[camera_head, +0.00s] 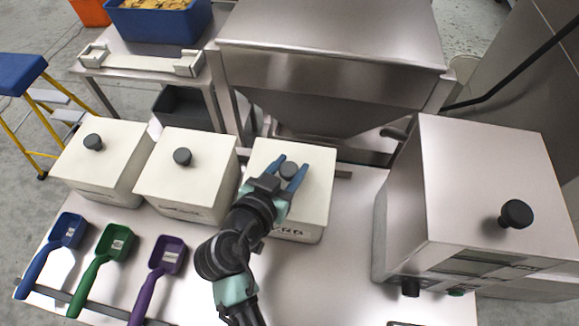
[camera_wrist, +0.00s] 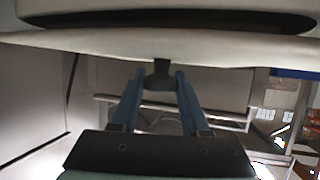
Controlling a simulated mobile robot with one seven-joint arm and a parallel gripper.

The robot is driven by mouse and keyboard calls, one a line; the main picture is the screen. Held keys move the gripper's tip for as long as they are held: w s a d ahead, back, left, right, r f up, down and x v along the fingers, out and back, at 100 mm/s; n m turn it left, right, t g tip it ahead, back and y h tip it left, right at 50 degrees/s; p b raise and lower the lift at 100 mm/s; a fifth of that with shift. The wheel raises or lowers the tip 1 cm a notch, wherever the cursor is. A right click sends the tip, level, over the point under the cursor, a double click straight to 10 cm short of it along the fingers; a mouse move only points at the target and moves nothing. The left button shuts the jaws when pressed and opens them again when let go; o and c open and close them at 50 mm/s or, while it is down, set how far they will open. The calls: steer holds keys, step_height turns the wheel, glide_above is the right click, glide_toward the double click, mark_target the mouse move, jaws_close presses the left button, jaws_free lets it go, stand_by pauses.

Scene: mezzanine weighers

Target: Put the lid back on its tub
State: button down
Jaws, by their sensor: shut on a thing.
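Three cream tubs with grey-knobbed tops stand in a row on the steel bench: a left tub (camera_head: 100,165), a middle tub (camera_head: 185,185) and a right tub (camera_head: 258,205). My gripper (camera_head: 290,164) reaches over the right tub, its blue fingers shut on the dark knob (camera_head: 288,171) of a cream lid (camera_head: 265,160). In the wrist view the knob (camera_wrist: 160,78) sits between the two fingertips, joined to the pale lid (camera_wrist: 160,46). In the head view the lid lines up roughly with the right tub; whether it rests on the rim or is slightly above, I cannot tell.
A steel box with a black knob (camera_head: 515,214) stands at the right. Blue (camera_head: 66,231), green (camera_head: 115,243) and purple (camera_head: 167,255) scoops lie at the front left. A steel hopper (camera_head: 330,95) stands behind the tubs. The bench front centre (camera_head: 330,280) is clear.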

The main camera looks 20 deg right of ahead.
steer(key=shift+f, duration=0.3)
steer(key=shift+f, duration=0.15)
steer(key=shift+c, duration=2)
jaws_free()
